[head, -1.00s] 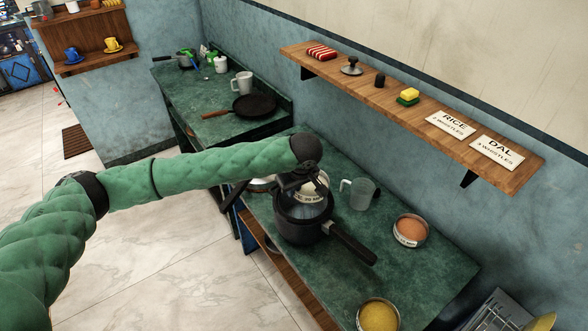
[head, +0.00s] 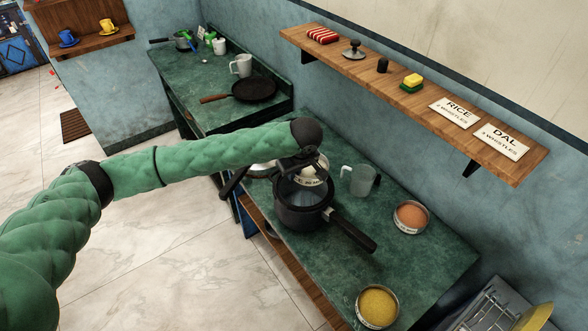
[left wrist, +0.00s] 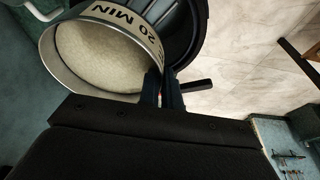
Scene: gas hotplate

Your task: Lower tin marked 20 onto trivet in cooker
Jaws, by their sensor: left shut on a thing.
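My left gripper (head: 303,163) is shut on the rim of a round metal tin (head: 313,176) with pale contents. In the left wrist view, the tin (left wrist: 98,62) has a band reading "20 MIN", and the gripper's fingers (left wrist: 162,88) grip its near edge. The tin is tilted in that view. In the head view it is at the mouth of the dark cooker (head: 300,217), partly hidden by the gripper. The cooker's dark wall (left wrist: 190,30) shows beside the tin in the wrist view. The trivet is hidden. My right gripper is not in view.
A clear measuring jug (head: 359,181) stands right of the cooker. A tin with orange contents (head: 411,216) and one with yellow contents (head: 377,306) stand farther right and front. The cooker's long handle (head: 352,236) points front right. A wooden shelf (head: 400,98) overhangs the counter.

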